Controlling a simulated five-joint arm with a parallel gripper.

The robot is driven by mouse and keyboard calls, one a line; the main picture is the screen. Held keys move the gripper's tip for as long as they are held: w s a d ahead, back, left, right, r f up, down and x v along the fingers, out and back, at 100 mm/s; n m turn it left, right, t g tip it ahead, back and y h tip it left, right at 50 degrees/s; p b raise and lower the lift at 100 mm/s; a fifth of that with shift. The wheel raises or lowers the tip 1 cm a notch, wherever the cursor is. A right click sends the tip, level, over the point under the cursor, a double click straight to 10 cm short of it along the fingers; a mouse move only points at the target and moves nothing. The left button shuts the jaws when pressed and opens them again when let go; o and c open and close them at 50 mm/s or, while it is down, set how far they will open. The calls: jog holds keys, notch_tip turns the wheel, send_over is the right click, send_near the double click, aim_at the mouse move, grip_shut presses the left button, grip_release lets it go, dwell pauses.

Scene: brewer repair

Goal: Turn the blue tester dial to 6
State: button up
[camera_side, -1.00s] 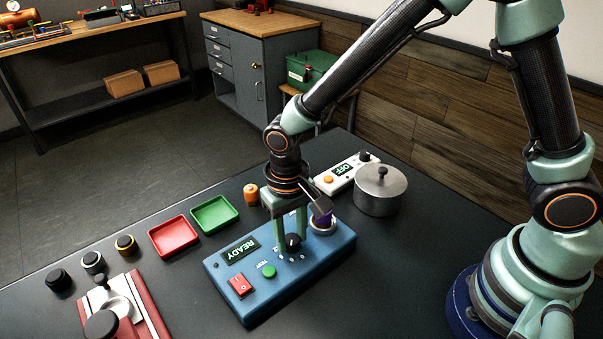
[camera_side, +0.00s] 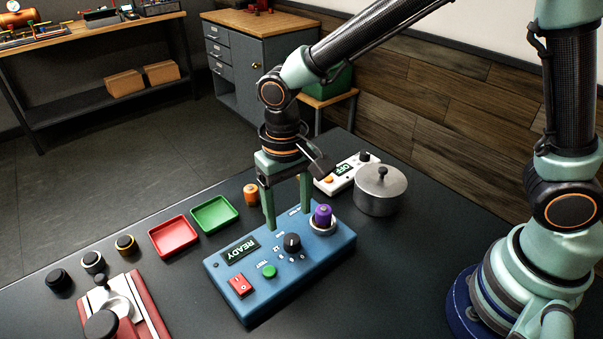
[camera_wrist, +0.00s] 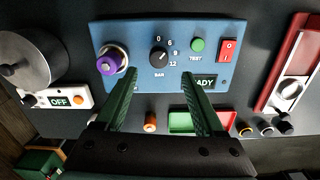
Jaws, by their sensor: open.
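The blue tester (camera_side: 318,262) lies on the dark table, with a READY display (camera_side: 240,251). Its black dial (camera_side: 292,243) sits in the tester's middle and also shows in the wrist view (camera_wrist: 159,57), among the marks 0, 6, 9 and 12. The dial's pale pointer mark faces up and right in the wrist view, on the 6 and 9 side; the exact mark is too small to tell. My gripper (camera_side: 288,216) is open and empty, raised above and behind the dial. Its two fingers (camera_wrist: 160,80) are apart and clear of the dial.
A purple-capped part (camera_side: 323,215) stands in a ring on the tester, close to my right finger. The tester also has a green button (camera_side: 269,271) and a red switch (camera_side: 240,286). A metal pot (camera_side: 381,195), a white OFF box (camera_side: 340,180), and red and green trays (camera_side: 215,229) stand around.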

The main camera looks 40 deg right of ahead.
notch_tip(320, 180, up, 5)
jog(key=shift+r, duration=0.15)
dwell(0.3)
jog(key=s+d+r+t, duration=0.2)
jog(key=d+r+t, duration=0.1)
jog(key=d, duration=0.6)
jog(key=s+d+r+n+t, duration=0.1)
jog(key=d+r, duration=0.4)
jog(key=d, duration=0.5)
jog(key=shift+s+t, duration=0.9)
jog(key=shift+s, duration=0.2)
